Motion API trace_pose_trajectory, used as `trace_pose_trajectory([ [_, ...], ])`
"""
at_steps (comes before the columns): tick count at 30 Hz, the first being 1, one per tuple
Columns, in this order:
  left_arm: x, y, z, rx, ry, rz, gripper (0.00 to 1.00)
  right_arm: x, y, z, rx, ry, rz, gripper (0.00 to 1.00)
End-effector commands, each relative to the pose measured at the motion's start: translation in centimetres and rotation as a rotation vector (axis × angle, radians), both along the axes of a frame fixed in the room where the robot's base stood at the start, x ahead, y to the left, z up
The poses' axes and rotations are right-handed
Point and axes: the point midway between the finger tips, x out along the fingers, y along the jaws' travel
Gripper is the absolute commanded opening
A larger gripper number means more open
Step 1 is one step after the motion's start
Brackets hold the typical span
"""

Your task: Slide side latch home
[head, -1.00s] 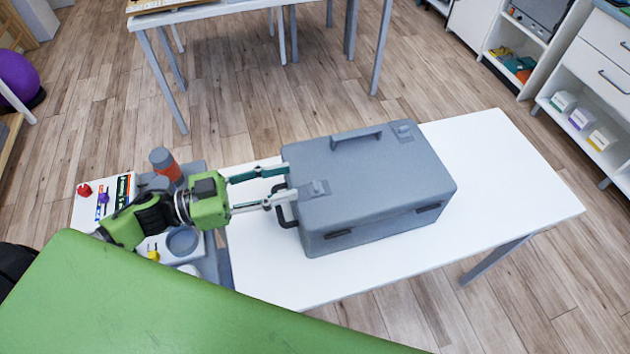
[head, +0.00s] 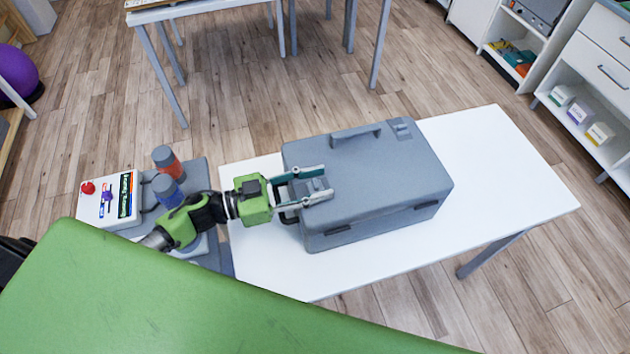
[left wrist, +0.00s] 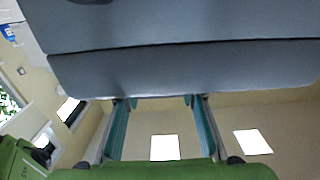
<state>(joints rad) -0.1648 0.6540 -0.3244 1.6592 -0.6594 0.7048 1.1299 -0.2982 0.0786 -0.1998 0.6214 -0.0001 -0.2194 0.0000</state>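The grey case (head: 385,180) lies closed on the white table. A small raised latch (head: 403,128) sits at the lid's far right corner. Dark catches (head: 338,231) show on the front side. My left gripper (head: 328,183) is open, with its two fingers reaching over the left end of the lid. Its fingers cover the spot there, so the left latch is hidden; I cannot tell whether they touch it. In the left wrist view, the case (left wrist: 185,70) fills the top and the two fingers (left wrist: 160,112) stand apart below it. My right gripper is not in view.
The white table (head: 500,170) is clear right of the case. Left of the table stand a grey unit with red and blue cylinders (head: 168,192) and a white panel (head: 110,200). A carrying handle (head: 355,133) rises at the lid's back.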

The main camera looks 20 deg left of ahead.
Motion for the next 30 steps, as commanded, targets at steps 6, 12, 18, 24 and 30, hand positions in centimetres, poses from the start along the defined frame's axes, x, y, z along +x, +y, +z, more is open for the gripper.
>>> trace_pose_trajectory([
  [6,0.0,0.0,0.0,0.000,0.000,0.000,0.00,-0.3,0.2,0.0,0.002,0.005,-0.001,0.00],
  [12,-0.6,1.0,0.0,0.002,0.004,0.001,0.00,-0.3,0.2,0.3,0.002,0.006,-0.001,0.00],
  [18,-1.6,2.5,0.0,0.001,0.001,0.001,0.00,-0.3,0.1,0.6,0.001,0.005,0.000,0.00],
  [24,-1.6,2.4,0.0,0.001,-0.001,0.001,0.24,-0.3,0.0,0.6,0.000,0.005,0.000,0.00],
  [30,-1.5,2.4,0.0,0.001,-0.001,0.001,0.36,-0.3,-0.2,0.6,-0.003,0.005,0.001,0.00],
])
